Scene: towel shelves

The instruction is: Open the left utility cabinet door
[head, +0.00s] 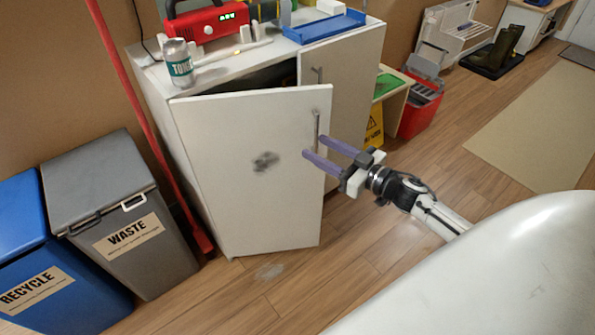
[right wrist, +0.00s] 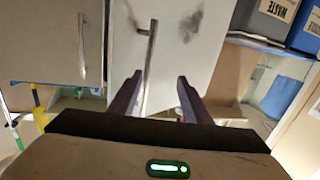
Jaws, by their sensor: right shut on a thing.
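The left utility cabinet door (head: 240,190) is white with a dark smudge. It stands partly open, with a dark gap along its top edge. Its silver vertical handle (head: 316,122) is near the door's right edge. My right gripper (head: 314,146) is shut on this handle, its two purple fingers on either side of the lower part. In the right wrist view, the handle (right wrist: 150,50) runs down between the fingers (right wrist: 160,76), nearer the left one. The right cabinet door (head: 350,85) is closed behind. My left gripper is not in view.
A grey waste bin (head: 165,265) and blue recycle bin stand left of the cabinet. A red pole (head: 135,110) leans between. A can (head: 178,62), red device (head: 210,22) and blue tray (head: 322,27) are on top. The floor in front of the door is clear.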

